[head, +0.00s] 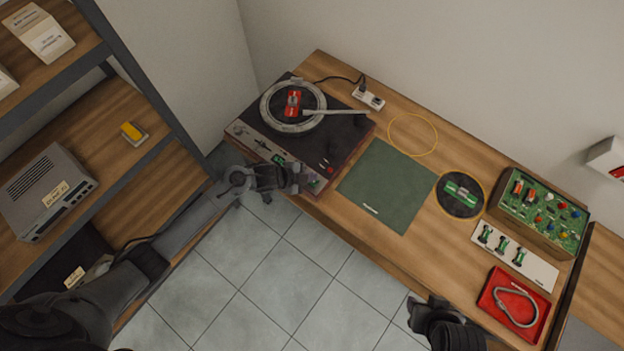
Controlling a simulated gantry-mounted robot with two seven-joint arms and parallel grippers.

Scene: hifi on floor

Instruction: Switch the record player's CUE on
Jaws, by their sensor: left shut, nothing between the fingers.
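The record player (347,130) sits at the left end of the wooden bench, with a grey ring-shaped platter (267,108) and a red piece (293,101) at its middle. A pale tonearm (336,112) reaches across to the platter. Its front panel (250,137) carries small controls; their labels are too small to read, so I cannot tell which is CUE. My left gripper (294,178) is shut and empty at the front edge of the player, covering part of the panel. My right gripper (419,304) shows only partly at the bottom, by the bench's front edge; its fingers are unclear.
A green mat (387,186), a black disc (451,205), a green circuit board (543,220), a white strip (540,271) and a red tray (497,311) lie along the bench to the right. A power strip (368,97) is behind the player. A shelf (100,130) stands left.

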